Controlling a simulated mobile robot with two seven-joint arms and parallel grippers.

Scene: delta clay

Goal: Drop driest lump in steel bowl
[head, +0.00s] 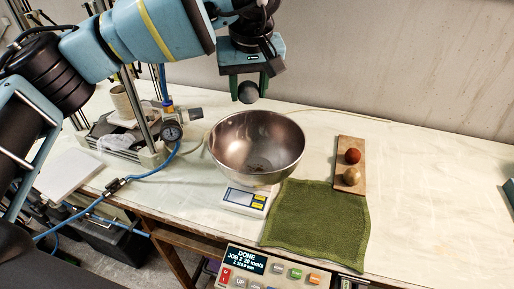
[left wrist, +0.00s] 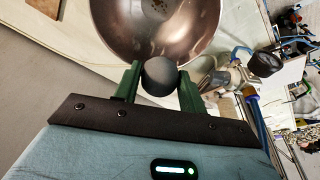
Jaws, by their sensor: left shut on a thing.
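My left gripper (head: 249,91) is shut on a dark grey round lump (head: 248,93). In the left wrist view the dark lump (left wrist: 160,77) sits between the green fingers of my gripper (left wrist: 160,80). The steel bowl (head: 229,151) stands on a small white scale, with a few dark specks on its inside bottom. In the head view the lump shows above the bowl's back rim, in the air. The bowl (left wrist: 112,30) lies beyond the fingertips in the left wrist view. A red-brown lump (head: 352,156) and a tan lump (head: 351,177) rest on a wooden board. My right gripper is not in view.
The wooden board (head: 342,190) lies right of the bowl. A green cloth (head: 316,223) lies in front. The white scale (head: 245,200) shows under the bowl. A control box (head: 270,270) reads "DONE". A gauge (head: 172,132) and blue hose stand left. The table's right side is clear.

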